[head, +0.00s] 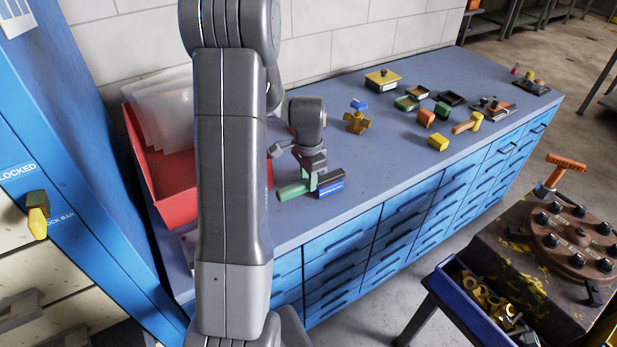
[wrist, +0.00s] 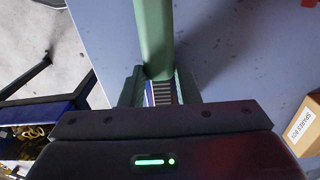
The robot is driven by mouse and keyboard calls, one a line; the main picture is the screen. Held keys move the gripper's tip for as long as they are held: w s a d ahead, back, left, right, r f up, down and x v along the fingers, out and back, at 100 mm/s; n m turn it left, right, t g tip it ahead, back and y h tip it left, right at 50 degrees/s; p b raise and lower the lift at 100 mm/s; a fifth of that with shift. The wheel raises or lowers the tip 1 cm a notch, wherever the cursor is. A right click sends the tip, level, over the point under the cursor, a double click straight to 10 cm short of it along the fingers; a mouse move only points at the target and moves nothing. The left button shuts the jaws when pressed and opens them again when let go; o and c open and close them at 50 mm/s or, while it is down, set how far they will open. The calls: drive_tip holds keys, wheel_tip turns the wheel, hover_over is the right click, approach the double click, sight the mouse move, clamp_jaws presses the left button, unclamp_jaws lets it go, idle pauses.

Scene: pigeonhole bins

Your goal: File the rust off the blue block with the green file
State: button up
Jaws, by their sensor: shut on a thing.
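My gripper (head: 313,172) is low over the blue-grey bench top (head: 345,215), shut on the green file (head: 292,191). In the wrist view the green file (wrist: 153,38) runs up and away from between the jaws, and a ridged grey strip shows between them. A blue block (head: 330,189) with a dark upper face lies on the bench just right of the file and close against the gripper. I cannot tell whether the file touches it. A smaller blue block (head: 359,104) lies farther back, apart from the gripper.
A red bin (head: 165,180) with clear sleeves stands left. A brass valve-like piece (head: 357,122), yellow block (head: 437,142), orange block (head: 426,117), small trays (head: 450,98) and a spares box (head: 382,79) are farther along. The bench front is clear right of the blue block.

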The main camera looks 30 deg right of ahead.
drive_tip(key=shift+a, duration=0.45)
drive_tip(key=shift+d, duration=0.15)
drive_tip(key=shift+d, duration=0.7)
drive_tip(key=shift+a, duration=0.15)
drive_tip(key=shift+s+a, duration=0.1)
drive_tip(key=shift+a, duration=0.6)
drive_tip(key=shift+d, duration=0.15)
